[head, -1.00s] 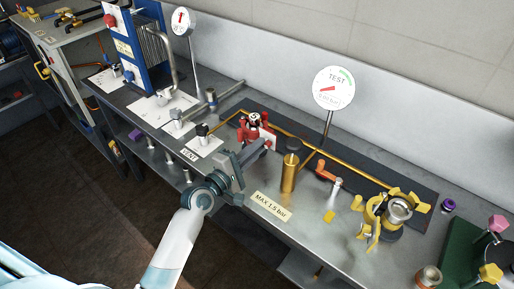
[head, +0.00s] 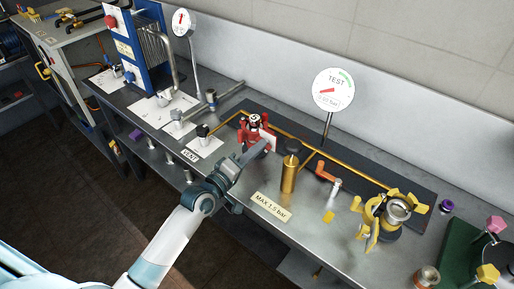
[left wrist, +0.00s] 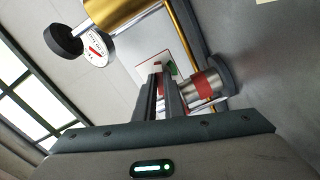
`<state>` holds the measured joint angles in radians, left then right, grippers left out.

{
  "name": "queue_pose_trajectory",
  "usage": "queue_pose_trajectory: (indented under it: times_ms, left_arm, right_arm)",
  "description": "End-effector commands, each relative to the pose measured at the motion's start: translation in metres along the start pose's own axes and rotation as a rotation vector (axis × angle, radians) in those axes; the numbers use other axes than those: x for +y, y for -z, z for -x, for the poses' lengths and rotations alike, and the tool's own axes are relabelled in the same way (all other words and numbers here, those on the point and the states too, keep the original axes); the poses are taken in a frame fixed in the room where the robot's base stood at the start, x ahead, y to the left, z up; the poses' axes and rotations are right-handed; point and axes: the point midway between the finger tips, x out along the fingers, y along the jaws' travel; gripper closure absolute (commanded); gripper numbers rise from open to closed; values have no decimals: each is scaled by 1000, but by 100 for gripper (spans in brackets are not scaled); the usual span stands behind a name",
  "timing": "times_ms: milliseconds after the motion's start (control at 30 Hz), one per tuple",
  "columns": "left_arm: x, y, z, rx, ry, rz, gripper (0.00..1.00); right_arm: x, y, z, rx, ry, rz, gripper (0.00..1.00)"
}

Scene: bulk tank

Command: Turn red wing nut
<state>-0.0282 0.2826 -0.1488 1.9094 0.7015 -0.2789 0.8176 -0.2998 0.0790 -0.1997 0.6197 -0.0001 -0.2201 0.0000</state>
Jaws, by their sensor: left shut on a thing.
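In the left wrist view, my left gripper (left wrist: 160,92) points at a metal fitting with a red band (left wrist: 208,84). My right gripper is not in view.
A brass cylinder (head: 289,176) with a dark knob stands just right of my left gripper. A TEST gauge (head: 333,89) stands behind on a post. A yellow-winged clamp (head: 393,212) is farther right. The bench front beside the MAX 1.5 bar label (head: 271,206) is clear.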

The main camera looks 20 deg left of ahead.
Motion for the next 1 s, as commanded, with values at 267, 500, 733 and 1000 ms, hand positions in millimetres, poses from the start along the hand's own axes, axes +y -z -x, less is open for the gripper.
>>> queue_pose_trajectory:
  times_ms: [267, 500, 733, 1000]
  left_arm:
    - [0, 0, 0, -2, 2, -264, 100]
    - [0, 0, 0, -2, 2, -492, 100]
    - [0, 0, 0, -2, 2, -710, 100]
    - [0, -1, 0, -3, 2, -957, 100]
  right_arm:
    - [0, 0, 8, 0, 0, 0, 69]
    - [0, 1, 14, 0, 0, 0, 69]
    - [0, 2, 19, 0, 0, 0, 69]
    - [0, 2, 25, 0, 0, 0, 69]
